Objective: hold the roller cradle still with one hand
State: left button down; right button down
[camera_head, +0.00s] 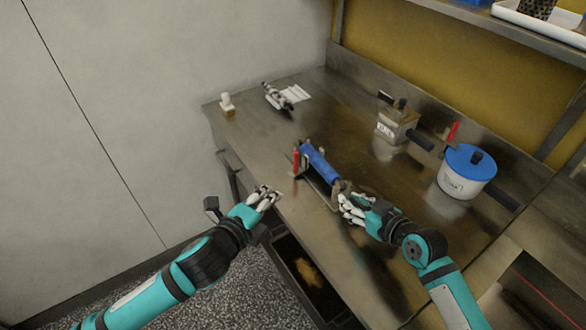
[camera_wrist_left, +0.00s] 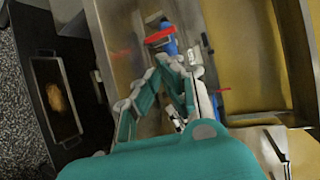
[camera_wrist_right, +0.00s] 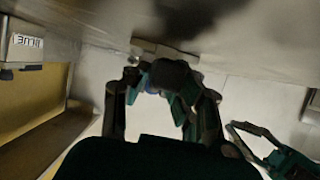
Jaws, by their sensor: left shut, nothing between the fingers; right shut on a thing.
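The roller cradle (camera_head: 334,188) stands near the front edge of the metal table, with a blue roller (camera_head: 320,163) lying in it and a red upright part (camera_head: 296,162) at its far left end. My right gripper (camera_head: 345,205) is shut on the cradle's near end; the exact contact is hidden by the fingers. In the right wrist view the grip (camera_wrist_right: 160,70) is dark, with a little blue between the fingers. My left gripper (camera_head: 268,192) is shut and empty at the table's front edge, apart from the cradle. The roller also shows beyond it in the left wrist view (camera_wrist_left: 169,46).
A blue-lidded pot (camera_head: 468,168) and a labelled metal box (camera_head: 395,125) stand at the right and back. A white-knobbed block (camera_head: 227,104) and a black-and-white tool (camera_head: 276,96) sit at the far left. A dark tray (camera_head: 300,275) is below the table edge. The table left of the cradle is clear.

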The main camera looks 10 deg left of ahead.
pick_arm(q)
jog(key=n, duration=0.2)
send_near(309, 157)
jog(key=w+f, duration=0.1)
jog(key=w, duration=0.1)
jog(key=w+f, duration=0.1)
jog(key=shift+w+f, duration=0.2)
jog(key=shift+w, duration=0.15)
jog(key=w+a, duration=0.2)
jog(key=w, duration=0.1)
jog(key=shift+w+a, duration=0.15)
dwell(0.3)
